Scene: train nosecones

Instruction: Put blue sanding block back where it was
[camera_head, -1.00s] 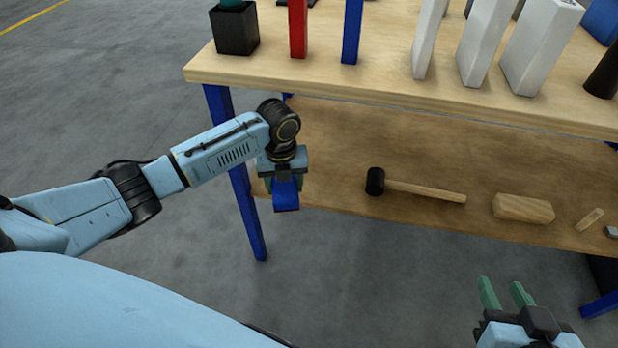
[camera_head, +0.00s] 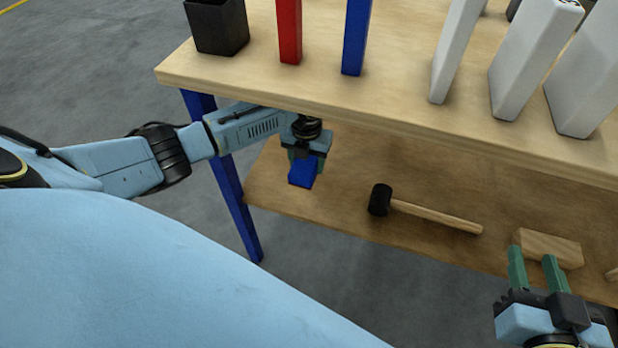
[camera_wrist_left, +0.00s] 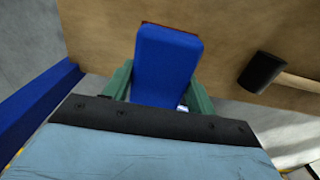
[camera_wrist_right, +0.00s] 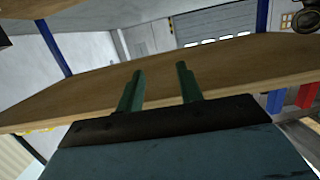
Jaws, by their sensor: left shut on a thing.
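The blue sanding block (camera_head: 303,172) is held in my left gripper (camera_head: 304,160), which is shut on it, over the left part of the lower wooden shelf (camera_head: 340,190). In the left wrist view the block (camera_wrist_left: 166,65) sits between the green fingers, with a thin red edge at its far end. I cannot tell whether the block touches the shelf. My right gripper (camera_head: 533,268) is open and empty near the shelf's front edge, in front of a wooden block. Its two green fingers stand apart in the right wrist view (camera_wrist_right: 160,88).
A black-headed mallet (camera_head: 432,214) and a wooden block (camera_head: 548,247) lie on the lower shelf. The tabletop (camera_head: 400,105) overhangs it, and a blue table leg (camera_head: 225,180) stands left of my left gripper. Shelf between the held block and mallet is bare.

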